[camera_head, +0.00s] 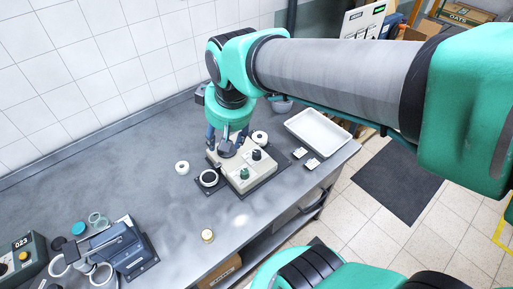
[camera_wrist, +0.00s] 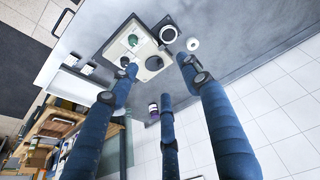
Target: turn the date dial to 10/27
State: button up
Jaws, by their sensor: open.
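A beige box (camera_head: 236,185) stands on the grey bench, bearing a green knob (camera_head: 244,174) and a dark knob (camera_head: 257,155). A black-rimmed white round piece (camera_head: 209,178) is beside its left edge. I cannot tell which part is the date dial, and no date is readable. In the wrist view the box (camera_wrist: 141,45) shows the green knob (camera_wrist: 132,40), the round piece (camera_wrist: 168,34) and a dark round spot (camera_wrist: 154,63). My gripper (camera_head: 226,148) is over the box's back left part. Its blue fingers (camera_wrist: 158,70) are spread and empty; contact is unclear.
White rolls (camera_head: 182,167) (camera_head: 260,137) lie near the box. A white tray (camera_head: 318,133) and two small labelled items (camera_head: 312,163) are to the right. A small round item (camera_head: 207,236) is in front. A dark blue device (camera_head: 112,244) stands left.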

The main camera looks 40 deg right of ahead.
jog(key=w+d+f+g+p, duration=0.2)
jog(key=w+d+f+p, duration=0.3)
jog(key=w+d, duration=0.45)
jog(key=n+g+p, duration=0.1)
jog(key=g+p, duration=0.1)
jog(key=p, duration=0.1)
send_over(257, 152)
notch_tip(257, 152, down, 14)
jog(key=shift+r, duration=0.2)
notch_tip(257, 152, down, 14)
jog(key=shift+r, duration=0.1)
jog(key=c, duration=1.1)
